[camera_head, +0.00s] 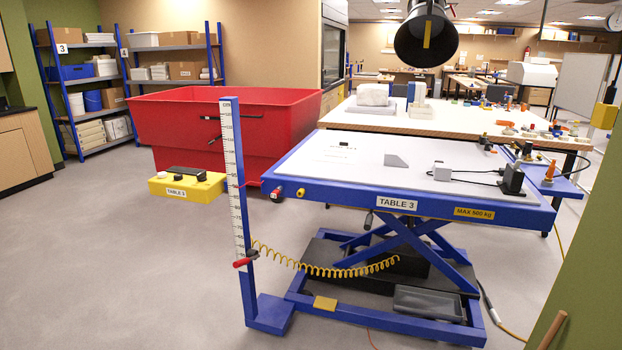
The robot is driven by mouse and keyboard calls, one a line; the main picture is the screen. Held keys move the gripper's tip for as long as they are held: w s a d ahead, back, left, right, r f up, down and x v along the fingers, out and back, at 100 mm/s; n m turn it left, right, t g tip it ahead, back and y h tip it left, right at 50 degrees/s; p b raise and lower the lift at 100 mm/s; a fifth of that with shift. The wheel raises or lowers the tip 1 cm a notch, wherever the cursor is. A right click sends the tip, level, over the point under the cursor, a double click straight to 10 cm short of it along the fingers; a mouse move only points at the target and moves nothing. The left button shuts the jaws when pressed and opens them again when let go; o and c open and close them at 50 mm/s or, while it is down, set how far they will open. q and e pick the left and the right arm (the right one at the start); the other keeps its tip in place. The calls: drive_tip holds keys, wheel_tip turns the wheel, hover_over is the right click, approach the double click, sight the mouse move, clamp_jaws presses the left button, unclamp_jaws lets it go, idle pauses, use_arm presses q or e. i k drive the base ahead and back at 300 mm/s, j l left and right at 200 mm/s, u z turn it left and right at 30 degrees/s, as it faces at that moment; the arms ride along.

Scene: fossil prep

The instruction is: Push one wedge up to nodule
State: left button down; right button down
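A small grey wedge (396,160) lies on the white top of the blue lift table marked TABLE 3 (330,165). Its sloping face falls toward the right. No nodule can be made out for certain. A pale grey, rounded block (373,95) stands on the white table behind, and I cannot tell whether it is the nodule. Nothing touches the wedge. Neither of my grippers shows in this view.
A blue height scale (234,180) stands at the table's left. A red bin (215,130) is behind. A black hood (426,38) hangs above.

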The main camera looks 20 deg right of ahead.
sight(441, 171)
drive_tip(key=i+z, duration=0.75)
drive_tip(key=i, duration=0.15)
drive_tip(key=i+j+z, duration=0.35)
drive_tip(key=i+l, duration=0.05)
